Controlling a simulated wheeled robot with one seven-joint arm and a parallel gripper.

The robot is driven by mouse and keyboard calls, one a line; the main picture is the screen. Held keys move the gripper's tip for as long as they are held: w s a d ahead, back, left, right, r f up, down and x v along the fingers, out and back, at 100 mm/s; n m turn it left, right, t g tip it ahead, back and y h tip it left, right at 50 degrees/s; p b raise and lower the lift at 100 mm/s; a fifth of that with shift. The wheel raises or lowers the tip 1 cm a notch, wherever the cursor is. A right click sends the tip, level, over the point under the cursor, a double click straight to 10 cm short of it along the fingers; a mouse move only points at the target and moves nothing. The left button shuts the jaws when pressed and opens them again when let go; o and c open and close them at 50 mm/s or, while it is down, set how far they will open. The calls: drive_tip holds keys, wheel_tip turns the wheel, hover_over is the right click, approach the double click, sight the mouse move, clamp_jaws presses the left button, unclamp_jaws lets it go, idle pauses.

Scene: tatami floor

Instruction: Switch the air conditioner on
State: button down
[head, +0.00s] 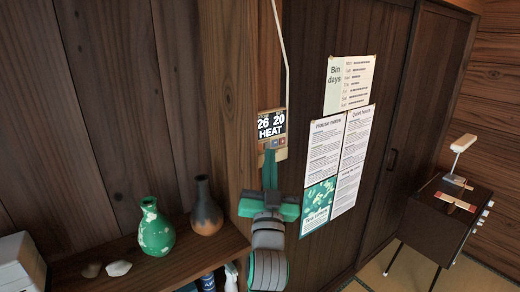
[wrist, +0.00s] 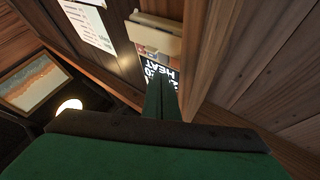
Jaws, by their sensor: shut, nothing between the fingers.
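The air conditioner's wall control panel (head: 279,129) hangs on the wooden post in the head view. Its dark display is lit and reads 26, 20 and HEAT, with small coloured buttons below. In the wrist view the panel (wrist: 147,70) appears turned, with HEAT and part of the numbers readable and a beige flap or lower part (wrist: 155,38) beyond the buttons. My gripper (head: 270,153) is shut and empty, its green fingers pointing up at the panel's lower part. The fingertips (wrist: 163,80) hide part of the panel; whether they touch it, I cannot tell.
A pale cord (head: 284,50) runs up from the panel. Papers (head: 325,150) hang on the wall to its right. A green vase (head: 156,232) and a brown vase (head: 206,212) stand on the shelf at left. A dark cabinet (head: 440,215) with a lamp stands at right.

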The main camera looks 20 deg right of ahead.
drive_tip(key=s, duration=0.1)
drive_tip(key=s+d, duration=0.1)
drive_tip(key=s, duration=0.2)
drive_tip(key=shift+s+d, duration=0.2)
drive_tip(key=shift+d, duration=0.1)
drive_tip(key=shift+f, duration=0.1)
drive_tip(key=s+a+f+n+g+y, duration=0.1)
drive_tip(key=s+a+f, duration=0.25)
drive_tip(key=f, duration=0.65)
drive_tip(key=s+a+f+n+g+y, duration=0.1)
drive_tip(key=s+a+f+n+y, duration=0.3)
drive_tip(key=f, duration=0.7)
drive_tip(key=s+a+f+m+g+h, duration=0.1)
drive_tip(key=s+a+f, duration=0.3)
drive_tip(key=f, duration=0.6)
drive_tip(key=s+a+f+g+y, duration=0.1)
drive_tip(key=s+f, duration=0.3)
drive_tip(key=s, duration=0.6)
drive_tip(key=s+a+f+n+g+y, duration=0.1)
drive_tip(key=s+a+f, duration=0.3)
drive_tip(key=s, duration=0.6)
drive_tip(key=s+a+f+n+g+y, duration=0.1)
drive_tip(key=s+a+f+g, duration=0.1)
drive_tip(key=s, duration=0.8)
wheel_tip(320, 180, down, 2)
drive_tip(key=shift+s+a+f, duration=0.25)
drive_tip(key=shift+a, duration=0.45)
